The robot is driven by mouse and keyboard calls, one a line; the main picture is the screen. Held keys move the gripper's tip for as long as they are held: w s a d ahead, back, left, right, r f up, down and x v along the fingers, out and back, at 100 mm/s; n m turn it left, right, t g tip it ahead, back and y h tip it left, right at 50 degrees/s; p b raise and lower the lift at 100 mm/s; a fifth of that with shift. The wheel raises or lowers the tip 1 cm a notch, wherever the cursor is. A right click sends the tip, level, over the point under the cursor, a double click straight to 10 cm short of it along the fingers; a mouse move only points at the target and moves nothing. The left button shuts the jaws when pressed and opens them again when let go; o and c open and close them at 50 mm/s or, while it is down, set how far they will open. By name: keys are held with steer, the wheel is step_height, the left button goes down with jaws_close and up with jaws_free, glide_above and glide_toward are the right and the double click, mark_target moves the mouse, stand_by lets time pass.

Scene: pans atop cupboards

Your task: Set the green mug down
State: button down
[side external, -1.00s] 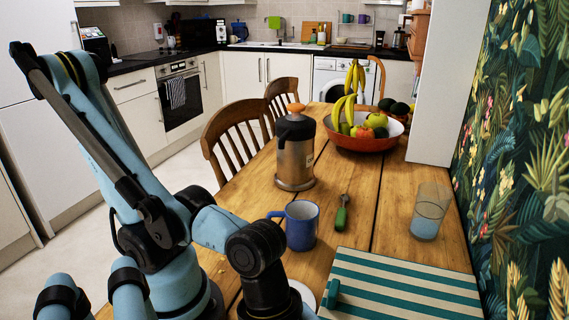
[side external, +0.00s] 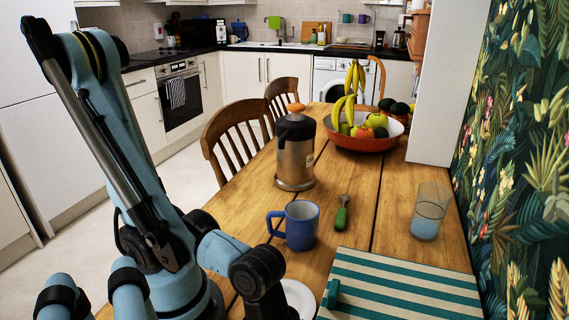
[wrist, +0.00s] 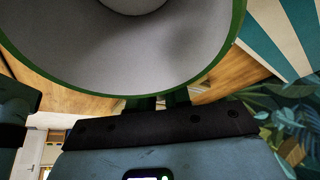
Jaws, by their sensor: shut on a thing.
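The green mug (wrist: 130,75) fills the top of the wrist view, seen through its mouth, with a green rim and a pale grey inside. My gripper (wrist: 166,101) is shut on it at the near side of the rim; the exact grip is mostly hidden by the mug and the gripper body. In the side view the green mug and my fingers are not visible, being below the frame or behind my arm. What lies under the mug cannot be seen.
On the wooden table (side external: 375,215) are a blue mug (side external: 301,226), a green-handled utensil (side external: 341,214), a coffee press (side external: 295,155), a glass (side external: 428,212) and a fruit bowl (side external: 365,141). A white plate (side external: 299,295) sits by a striped cloth (side external: 400,285). Bare wood lies left of the glass.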

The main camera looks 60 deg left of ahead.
steer(key=c, duration=1.1)
jaws_free()
steer(key=shift+r, duration=0.1)
steer(key=shift+v, duration=3.65)
steer(key=w+a+n+t, duration=0.1)
steer(key=w+a+n, duration=0.2)
steer(key=w, duration=0.1)
steer(key=w+a+r+n+t+y, duration=0.1)
steer(key=w+a+n+t, duration=0.1)
steer(key=w+n, duration=0.2)
steer(key=w+a+n+t, duration=0.1)
steer(key=w+a+n, duration=0.2)
steer(key=w, duration=0.2)
steer(key=shift+a+r+n+t+y, duration=0.3)
steer(key=shift+a+t, duration=0.05)
steer(key=shift+t, duration=0.05)
steer(key=shift+o, duration=0.3)
steer(key=w+a+r+n+t+y, duration=0.1)
steer(key=w+a+n, duration=0.4)
steer(key=a, duration=0.5)
steer(key=shift+r+n+t+y, duration=0.3)
steer(key=shift+n+t+y, duration=0.3)
steer(key=shift+n+y, duration=0.45)
steer(key=shift+o, duration=1)
steer(key=shift+w+a+r+n, duration=0.1)
steer(key=shift+w+a+n, duration=0.1)
steer(key=shift+a+n, duration=0.25)
